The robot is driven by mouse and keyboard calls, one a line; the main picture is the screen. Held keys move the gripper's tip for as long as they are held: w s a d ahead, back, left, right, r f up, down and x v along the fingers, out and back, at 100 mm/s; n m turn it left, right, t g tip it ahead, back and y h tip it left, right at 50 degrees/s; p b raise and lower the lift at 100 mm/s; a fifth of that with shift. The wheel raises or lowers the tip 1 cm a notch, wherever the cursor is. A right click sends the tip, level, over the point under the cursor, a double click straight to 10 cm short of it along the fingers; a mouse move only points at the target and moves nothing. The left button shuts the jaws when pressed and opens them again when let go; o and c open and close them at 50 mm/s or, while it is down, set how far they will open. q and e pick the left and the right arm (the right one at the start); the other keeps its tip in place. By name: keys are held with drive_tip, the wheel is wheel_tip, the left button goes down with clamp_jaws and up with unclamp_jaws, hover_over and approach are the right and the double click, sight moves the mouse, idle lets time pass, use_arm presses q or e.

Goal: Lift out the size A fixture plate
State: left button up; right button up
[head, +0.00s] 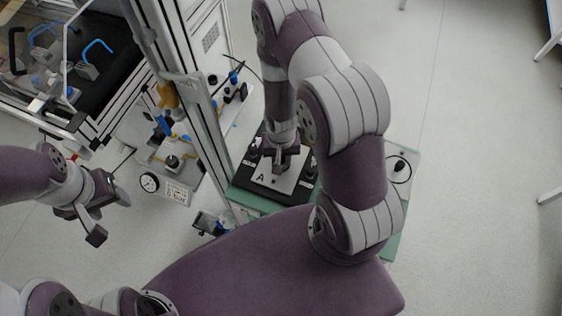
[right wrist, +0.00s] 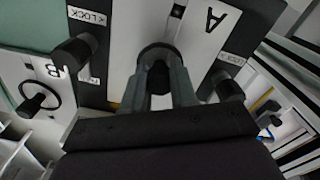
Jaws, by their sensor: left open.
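The size A fixture plate (head: 281,180) is a pale plate marked "A" on a dark base on the green table. It fills the upper middle of the right wrist view (right wrist: 195,45), its letter at the top. My right gripper (head: 284,158) points down over the plate. In the right wrist view its two fingers (right wrist: 160,78) stand on either side of a dark knob on the plate. Whether they press on it I cannot tell. My left gripper (head: 108,217) is open and empty over the floor at the left, well away from the plate.
Dark lock knobs (right wrist: 75,52) with LOCK labels stand beside the plate. A second plate marked "B" (right wrist: 60,90) lies to its left in the wrist view. A metal-framed workstation (head: 200,100) rises close left of the plate. Open floor (head: 470,120) lies to the right.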

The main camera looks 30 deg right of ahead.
clamp_jaws()
